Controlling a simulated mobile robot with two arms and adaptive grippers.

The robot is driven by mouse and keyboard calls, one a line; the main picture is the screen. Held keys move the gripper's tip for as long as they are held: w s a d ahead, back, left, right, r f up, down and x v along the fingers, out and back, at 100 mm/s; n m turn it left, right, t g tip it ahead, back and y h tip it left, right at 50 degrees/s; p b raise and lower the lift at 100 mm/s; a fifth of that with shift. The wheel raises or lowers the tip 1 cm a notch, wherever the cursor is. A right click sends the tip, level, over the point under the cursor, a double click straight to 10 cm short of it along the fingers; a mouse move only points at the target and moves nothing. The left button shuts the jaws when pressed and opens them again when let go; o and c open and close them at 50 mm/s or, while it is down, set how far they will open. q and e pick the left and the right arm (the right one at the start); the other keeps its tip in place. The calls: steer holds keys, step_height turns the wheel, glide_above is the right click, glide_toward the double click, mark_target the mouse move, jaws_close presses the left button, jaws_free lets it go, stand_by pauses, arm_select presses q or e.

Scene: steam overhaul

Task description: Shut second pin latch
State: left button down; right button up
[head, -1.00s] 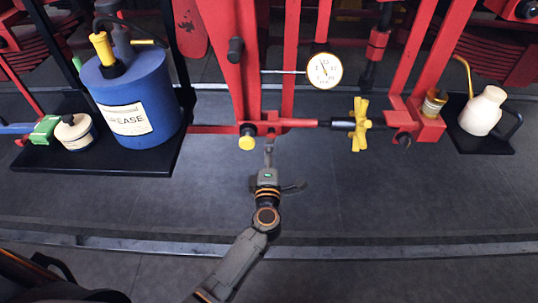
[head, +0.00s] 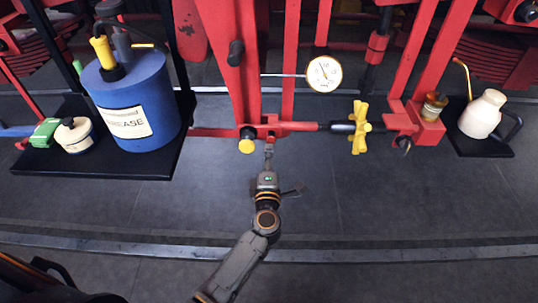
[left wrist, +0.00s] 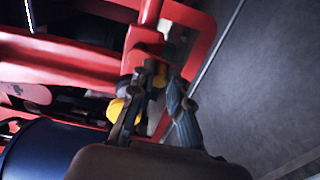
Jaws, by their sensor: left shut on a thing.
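My left gripper (head: 268,150) reaches up from below to a red bracket (head: 268,128) at the foot of the red frame. It is shut on a small latch part under that bracket; the fingers mostly hide it. In the left wrist view the fingers (left wrist: 163,88) are close together against the red frame, with a yellow knob (left wrist: 116,108) just left of them. The same knob shows in the head view (head: 247,146), left of the fingertips. A second red bracket (head: 405,120) to the right carries a small dark part (head: 403,143) underneath. My right gripper is out of view.
A red rod with a yellow handwheel (head: 360,127) runs right from the bracket. A dial gauge (head: 324,74) sits above it. A blue grease drum (head: 135,105) stands on a black shelf at left, a white oil can (head: 482,112) at right. The floor below is clear.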

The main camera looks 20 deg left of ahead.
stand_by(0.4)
arm_select(q)
steer(key=shift+s+a+r+p, duration=0.15)
steer(key=shift+a+p, duration=0.3)
steer(key=shift+a+r, duration=0.1)
steer(key=shift+s+a+r+p, duration=0.1)
steer(key=shift+a+r+p, duration=0.4)
steer(key=shift+p, duration=0.15)
steer(key=shift+r, duration=0.1)
